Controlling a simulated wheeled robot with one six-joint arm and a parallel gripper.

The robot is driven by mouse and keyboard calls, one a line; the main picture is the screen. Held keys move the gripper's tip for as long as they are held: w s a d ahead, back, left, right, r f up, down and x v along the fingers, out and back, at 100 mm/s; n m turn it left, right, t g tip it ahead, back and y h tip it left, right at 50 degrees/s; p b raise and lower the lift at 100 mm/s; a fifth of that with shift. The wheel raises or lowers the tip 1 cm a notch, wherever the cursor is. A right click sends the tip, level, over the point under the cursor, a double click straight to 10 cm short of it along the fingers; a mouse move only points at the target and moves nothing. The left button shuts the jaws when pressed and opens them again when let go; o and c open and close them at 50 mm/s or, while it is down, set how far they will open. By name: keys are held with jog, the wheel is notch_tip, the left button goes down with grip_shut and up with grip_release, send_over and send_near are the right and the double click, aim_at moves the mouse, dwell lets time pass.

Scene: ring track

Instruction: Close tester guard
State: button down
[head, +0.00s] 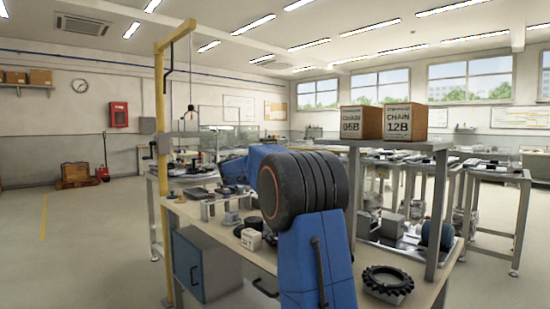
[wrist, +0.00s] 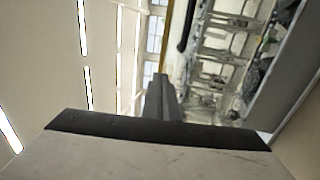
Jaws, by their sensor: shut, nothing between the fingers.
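My gripper (wrist: 161,80) shows in the wrist view as dark fingers together, with nothing between them. In the head view my blue arm and its black joint fill the middle and I cannot make out the gripper there. A tester with a crank handle (head: 150,152) seems to stand at the far left end of the near workbench (head: 212,229). A clear framed panel (head: 226,113) shows behind it; I cannot tell whether it is the tester's guard or whether it is open. The wrist view shows no clear guard.
A yellow post (head: 161,200) rises at the bench's left. A black toothed ring (head: 388,281) lies at the bench's right. A blue cabinet (head: 189,266) is below.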

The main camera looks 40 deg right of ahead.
aim_at(297, 148)
jog(key=shift+w+d+r, duration=0.1)
jog(key=shift+d+r, duration=0.1)
jog(key=shift+d, duration=0.95)
jog(key=shift+w+d+r, duration=0.1)
jog(key=shift+d+r, duration=0.1)
jog(key=shift+d, duration=0.95)
jog(key=shift+s+d, duration=0.1)
